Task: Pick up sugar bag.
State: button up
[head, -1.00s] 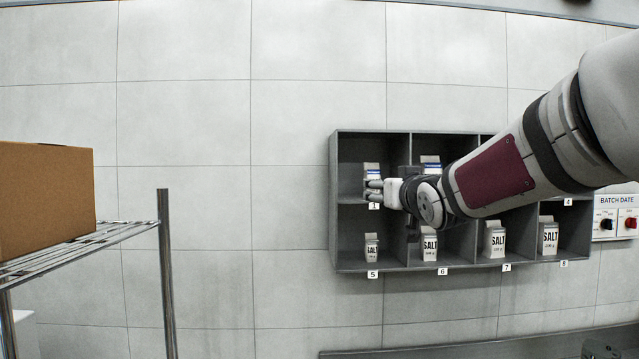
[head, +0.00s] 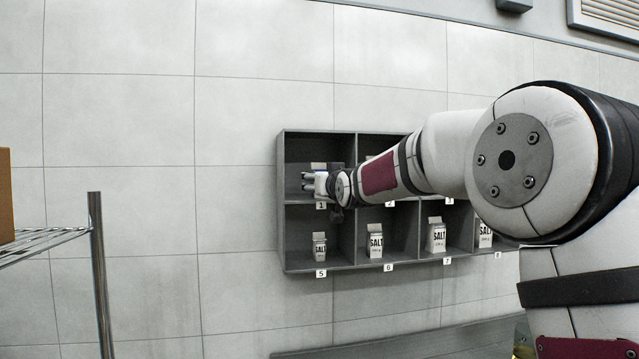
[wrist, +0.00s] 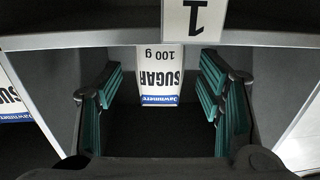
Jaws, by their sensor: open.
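The sugar bag (wrist: 160,75) is a white pack marked SUGAR 100 g with a blue band. It stands in shelf compartment 1 and appears upside down in the wrist view. In the head view only its top (head: 318,166) shows above my gripper (head: 311,184), which hides the rest. In the wrist view my gripper (wrist: 163,95) is open, with one teal-padded finger on each side of the bag and a visible gap to both. I cannot tell how deep the bag sits between the fingers.
The grey wall shelf (head: 338,268) has several numbered compartments; its dividers stand close on both sides of my gripper. Salt cartons (head: 375,242) fill the lower row. Another sugar bag (wrist: 14,100) stands in the neighbouring compartment. A wire rack (head: 100,270) is at left.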

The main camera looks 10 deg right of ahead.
jog(key=shift+w, duration=1)
jog(key=c, duration=1.3)
jog(key=shift+r, duration=0.15)
